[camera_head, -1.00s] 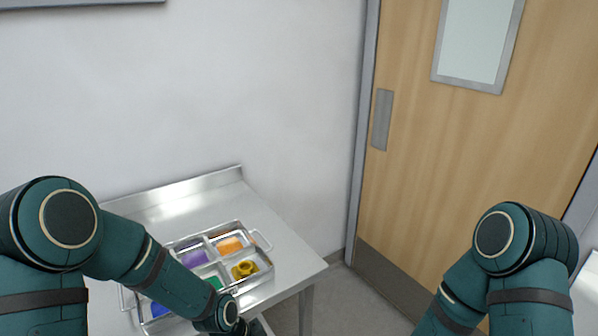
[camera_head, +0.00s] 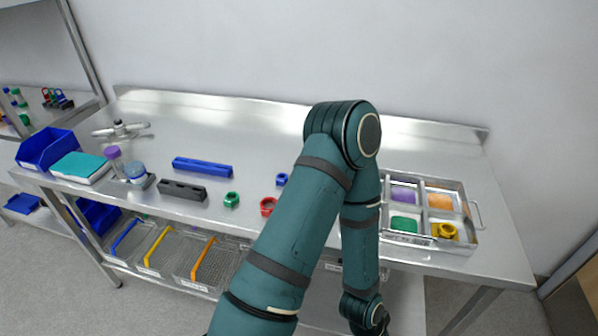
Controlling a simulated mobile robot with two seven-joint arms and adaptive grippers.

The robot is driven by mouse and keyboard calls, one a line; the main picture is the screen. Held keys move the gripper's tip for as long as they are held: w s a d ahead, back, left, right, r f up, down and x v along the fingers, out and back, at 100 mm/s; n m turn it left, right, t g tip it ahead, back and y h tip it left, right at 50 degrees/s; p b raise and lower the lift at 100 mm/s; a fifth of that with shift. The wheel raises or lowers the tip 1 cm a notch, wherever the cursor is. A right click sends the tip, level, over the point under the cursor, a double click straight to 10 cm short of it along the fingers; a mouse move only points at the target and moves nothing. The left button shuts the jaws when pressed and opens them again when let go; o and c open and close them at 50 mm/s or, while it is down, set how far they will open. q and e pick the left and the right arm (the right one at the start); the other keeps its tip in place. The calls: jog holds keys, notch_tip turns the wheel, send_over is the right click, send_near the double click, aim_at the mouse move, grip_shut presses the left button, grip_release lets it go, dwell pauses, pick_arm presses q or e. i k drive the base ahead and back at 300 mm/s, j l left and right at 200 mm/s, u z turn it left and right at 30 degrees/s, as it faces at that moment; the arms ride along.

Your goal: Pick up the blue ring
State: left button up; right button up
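A small blue ring (camera_head: 282,180) lies on the steel table just left of my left arm's bent elbow, in the head view. A red ring (camera_head: 268,206) lies nearer to me, close beside the same arm, and a green ring (camera_head: 232,200) lies to its left. My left arm rises from the bottom middle and bends down again; its wrist is near the bottom edge and its gripper fingers are not visible. My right gripper is out of view.
A divided metal tray (camera_head: 477,240) at the right holds coloured sections and a yellow ring (camera_head: 445,231). A blue bar (camera_head: 202,167) and a dark block (camera_head: 182,191) lie left of the rings. A blue bin (camera_head: 47,149) stands far left.

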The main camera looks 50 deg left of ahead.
aim_at(282, 178)
jog(key=u, duration=1.7)
